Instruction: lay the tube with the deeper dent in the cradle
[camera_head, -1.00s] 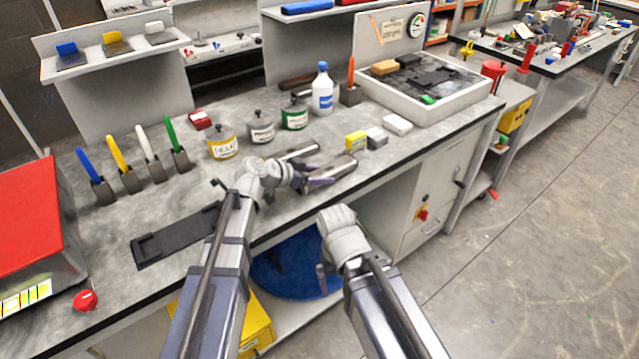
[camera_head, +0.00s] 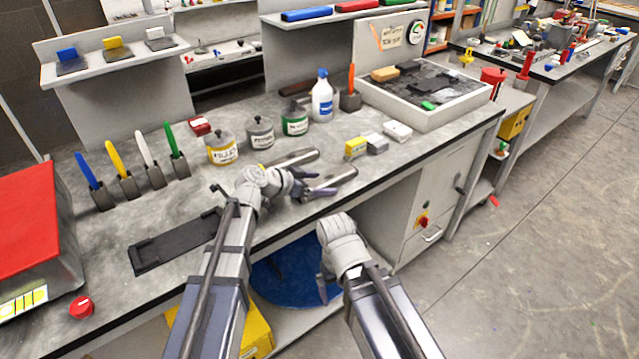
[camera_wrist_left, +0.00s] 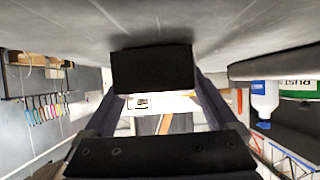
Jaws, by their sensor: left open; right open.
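Two grey metal tubes lie side by side on the bench in the head view: the farther tube (camera_head: 297,158) and the nearer tube (camera_head: 332,177). I cannot tell their dents apart at this size. My left gripper (camera_head: 301,190) is open at the near-left end of the nearer tube. In the left wrist view a dark block-like shape (camera_wrist_left: 152,68) shows between the open fingers; I cannot tell what it is. A dark flat holder with a raised end, possibly the cradle (camera_head: 170,243), lies left of my left arm. My right gripper (camera_head: 324,285) is open and empty, beyond the bench's front edge.
Three lidded pots (camera_head: 260,132) and a white-blue bottle (camera_head: 322,97) stand behind the tubes. Small blocks (camera_head: 376,143) lie to their right, before a grey tray (camera_head: 420,115). Coloured-handled tools (camera_head: 150,165) and a red-topped box (camera_head: 30,220) stand left.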

